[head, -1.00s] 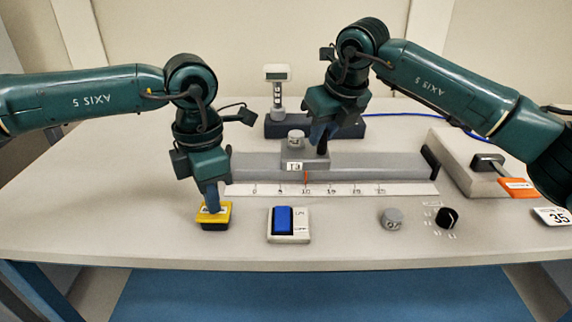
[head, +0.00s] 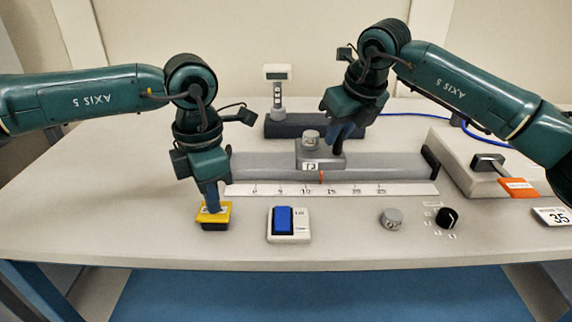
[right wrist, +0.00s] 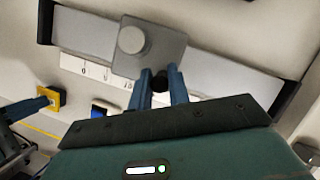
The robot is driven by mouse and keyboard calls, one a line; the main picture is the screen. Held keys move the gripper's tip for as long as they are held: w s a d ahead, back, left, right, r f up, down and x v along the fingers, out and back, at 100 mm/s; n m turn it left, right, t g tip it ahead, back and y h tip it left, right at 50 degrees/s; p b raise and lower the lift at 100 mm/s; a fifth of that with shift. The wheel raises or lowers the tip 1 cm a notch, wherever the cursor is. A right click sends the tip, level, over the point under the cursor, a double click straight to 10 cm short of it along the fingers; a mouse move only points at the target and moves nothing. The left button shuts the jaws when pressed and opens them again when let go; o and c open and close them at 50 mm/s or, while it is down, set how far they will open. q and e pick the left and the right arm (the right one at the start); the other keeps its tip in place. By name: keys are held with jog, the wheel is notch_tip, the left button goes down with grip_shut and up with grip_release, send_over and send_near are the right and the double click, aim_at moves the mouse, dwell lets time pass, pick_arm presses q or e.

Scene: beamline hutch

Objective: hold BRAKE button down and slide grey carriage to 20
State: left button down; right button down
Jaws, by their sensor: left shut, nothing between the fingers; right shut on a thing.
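The grey carriage (head: 327,161) sits on the grey rail (head: 390,166), a round grey knob on top and a tag on its front. Its orange pointer (head: 322,177) stands between 10 and 15 on the white scale (head: 410,189). My right gripper (head: 339,140) is shut on the carriage's black post (right wrist: 160,80); the carriage also shows in the right wrist view (right wrist: 172,50). My left gripper (head: 212,203) is shut and empty, its fingertips down on the yellow-framed button box (head: 214,221). The fingers partly hide the button and its label.
A blue rocker switch (head: 284,220), a grey knob (head: 391,218) and a black dial (head: 447,217) lie in front of the scale. A dark end stop (head: 430,162) closes the rail's right end. The rail right of the carriage is clear.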

pick_arm(q)
jog(key=shift+f, duration=0.1)
pick_arm(e)
jog(key=shift+d, duration=3.5)
jog(key=c, duration=1.2)
grip_release()
jog(key=shift+c, duration=0.2)
notch_tip(320, 180, up, 8)
pick_arm(q)
jog(key=shift+r, duration=3.6)
